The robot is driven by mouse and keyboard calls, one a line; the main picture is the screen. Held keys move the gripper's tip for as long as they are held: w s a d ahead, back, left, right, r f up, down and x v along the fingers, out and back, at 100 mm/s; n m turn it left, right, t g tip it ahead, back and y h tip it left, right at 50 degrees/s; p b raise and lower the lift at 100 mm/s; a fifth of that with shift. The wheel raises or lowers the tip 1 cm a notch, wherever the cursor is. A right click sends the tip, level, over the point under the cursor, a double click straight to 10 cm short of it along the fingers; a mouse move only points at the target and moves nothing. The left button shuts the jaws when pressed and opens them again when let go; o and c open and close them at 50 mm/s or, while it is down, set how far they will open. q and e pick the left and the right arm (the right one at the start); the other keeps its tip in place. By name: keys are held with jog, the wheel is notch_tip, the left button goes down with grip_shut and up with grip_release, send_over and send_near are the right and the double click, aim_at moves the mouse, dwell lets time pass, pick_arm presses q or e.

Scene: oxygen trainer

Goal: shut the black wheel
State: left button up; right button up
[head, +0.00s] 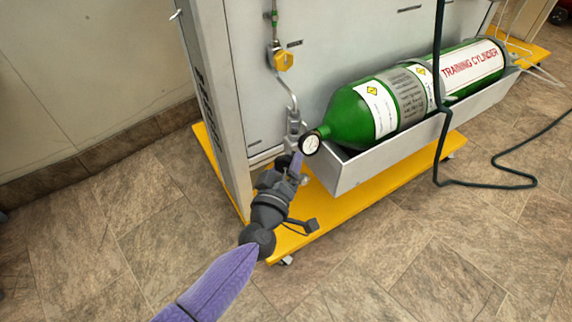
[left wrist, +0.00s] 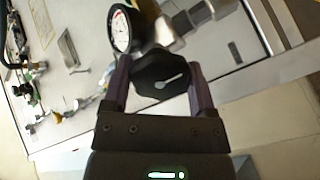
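The black wheel (left wrist: 162,76) is an eight-sided knob with a pale pointer mark on its face. In the left wrist view it sits between the two purple fingers of my left gripper (left wrist: 161,84), one on each side, and both appear to touch its edges. In the head view my left gripper (head: 289,168) is at the valve below the pressure gauge (head: 311,144). There the wheel (head: 283,161) is mostly hidden by the gripper. The gauge also shows beside the wheel in the left wrist view (left wrist: 121,31). My right gripper is not in view.
A green training cylinder (head: 348,119) lies in a grey tray (head: 373,168) right of the valve. A yellow base (head: 340,212) is below. A grey post (head: 222,110) stands at left. A dark hose (head: 437,150) hangs in front of the cylinder.

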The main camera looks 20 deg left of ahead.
pick_arm(q)
jog(key=c, duration=0.6)
